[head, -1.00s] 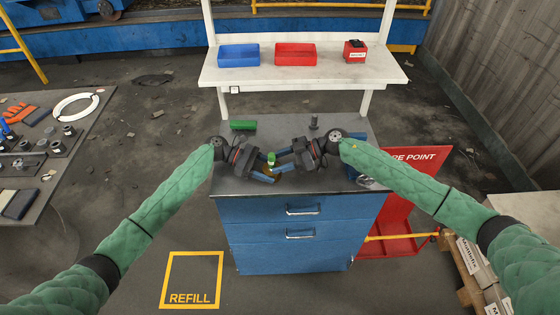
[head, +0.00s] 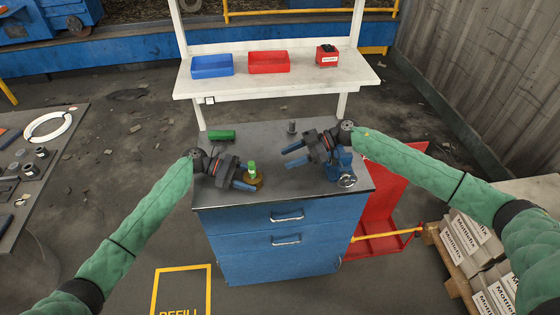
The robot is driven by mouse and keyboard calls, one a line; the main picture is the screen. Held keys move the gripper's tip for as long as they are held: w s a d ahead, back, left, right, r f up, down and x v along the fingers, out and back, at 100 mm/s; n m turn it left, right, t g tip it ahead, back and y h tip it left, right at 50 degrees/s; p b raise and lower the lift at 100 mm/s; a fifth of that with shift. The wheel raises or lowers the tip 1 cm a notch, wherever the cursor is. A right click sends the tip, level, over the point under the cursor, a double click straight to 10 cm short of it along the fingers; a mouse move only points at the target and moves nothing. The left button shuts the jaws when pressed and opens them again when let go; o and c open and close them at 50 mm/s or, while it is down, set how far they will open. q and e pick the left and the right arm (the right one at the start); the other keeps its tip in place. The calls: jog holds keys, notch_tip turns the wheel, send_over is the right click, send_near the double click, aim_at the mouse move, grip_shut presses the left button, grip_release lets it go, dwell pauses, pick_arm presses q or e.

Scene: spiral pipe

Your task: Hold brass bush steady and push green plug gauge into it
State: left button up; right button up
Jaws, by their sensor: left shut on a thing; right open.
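The brass bush (head: 256,184) is low on the bench top near its front edge, in the head view. My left gripper (head: 247,178) is shut on the bush from the left, with its blue fingers partly hiding it. The green plug gauge (head: 252,167) stands upright at the top of the bush, its green part showing above it. How deep it sits in the bush cannot be told. My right gripper (head: 287,157) is open and empty, to the right of the plug gauge and apart from it.
A green block (head: 221,135) and a small grey post (head: 292,127) are at the back of the bench (head: 260,133). A blue vice (head: 340,172) sits at the right edge, close to my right gripper. Blue (head: 212,66) and red (head: 269,63) bins stand on the shelf behind.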

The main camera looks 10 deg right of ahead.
jog(key=shift+d+r, duration=0.15)
jog(key=shift+d, duration=0.35)
pick_arm(q)
jog(key=o, duration=0.8)
jog(key=shift+o, duration=0.2)
jog(key=v, duration=1.2)
jog(key=shift+r, duration=0.1)
pick_arm(e)
jog(key=shift+r, duration=0.1)
pick_arm(q)
notch_tip(320, 180, up, 9)
jog(key=p, duration=0.7)
jog(key=shift+p, duration=0.3)
pick_arm(e)
notch_tip(320, 180, up, 7)
jog(key=shift+r, duration=0.2)
